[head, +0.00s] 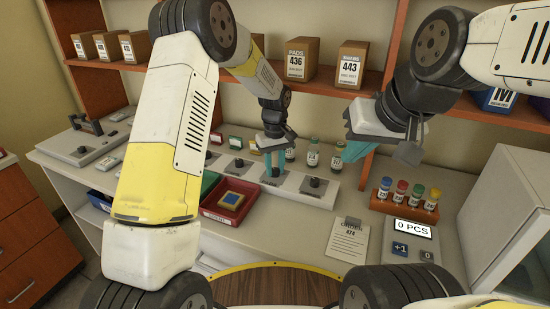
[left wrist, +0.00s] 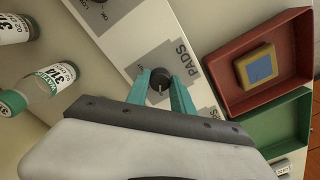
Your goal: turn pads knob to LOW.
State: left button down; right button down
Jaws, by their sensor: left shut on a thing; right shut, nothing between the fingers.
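The pads knob (left wrist: 160,78) is a dark round knob on a grey square beside the printed word PADS on the pale panel (head: 296,187). My left gripper (left wrist: 161,91) has its teal fingers on either side of the knob, shut on it. A small light mark shows on the knob; its exact setting cannot be read, and the gripper body hides part of the markings. In the head view my left gripper (head: 275,167) points down onto the panel. My right gripper (head: 354,151) is shut and empty, above the counter to the right of the panel.
Other dark knobs (head: 315,182) sit along the same panel. A red tray (head: 227,215) with a yellow-and-blue pad lies in front. Small bottles (head: 312,154) stand behind the panel. A rack of colored-cap vials (head: 405,199) and a counter display (head: 412,228) are at the right.

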pick_arm(q)
jog(key=shift+m, duration=0.3)
jog(key=m, duration=0.5)
jog(key=shift+m, duration=0.3)
jog(key=m, duration=0.5)
jog(key=shift+m, duration=0.4)
jog(key=c, duration=1.1)
grip_release()
jog(key=shift+r, duration=0.1)
